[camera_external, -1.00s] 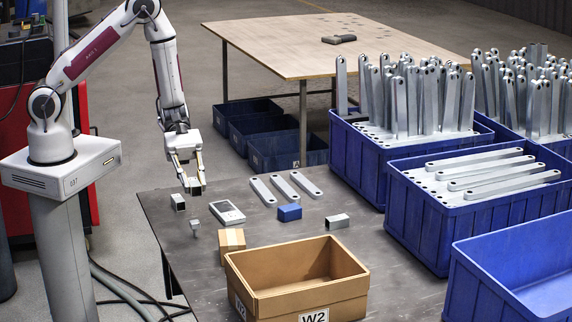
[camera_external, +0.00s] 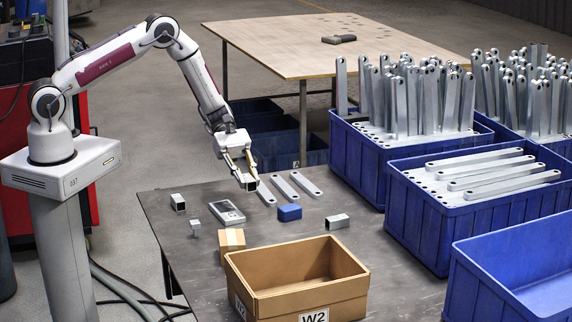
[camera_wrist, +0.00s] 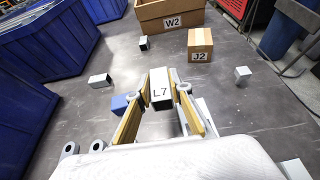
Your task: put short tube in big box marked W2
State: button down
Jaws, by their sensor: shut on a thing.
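A short square metal tube (camera_wrist: 161,97) marked L7 is gripped between the two fingers of my gripper (camera_external: 246,178). In the external view it shows as a small dark-ended piece (camera_external: 250,186) at the fingertips, held above the table near the flat brackets. The big brown open box marked W2 (camera_external: 312,302) stands at the table's front, lower in the picture than my gripper. It also shows at the top of the wrist view (camera_wrist: 172,22). Its visible inside looks empty.
A small carton marked J2 (camera_wrist: 200,48), a blue block (camera_external: 289,212), a handheld device (camera_external: 228,213) and other tubes (camera_external: 338,221) (camera_external: 178,202) lie around. Flat brackets (camera_external: 286,186) lie behind. Blue bins (camera_external: 420,205) stand at right.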

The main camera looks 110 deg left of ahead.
jog(key=a, duration=0.1)
jog(key=w+a, duration=0.1)
jog(key=a+r, duration=0.1)
jog(key=a, duration=0.1)
jog(key=shift+w+a, duration=0.1)
jog(key=shift+w, duration=0.2)
dwell(0.4)
send_over(260, 212)
jog(key=shift+f, duration=3.15)
jog(key=shift+f, duration=1.85)
jog(key=shift+f, duration=0.2)
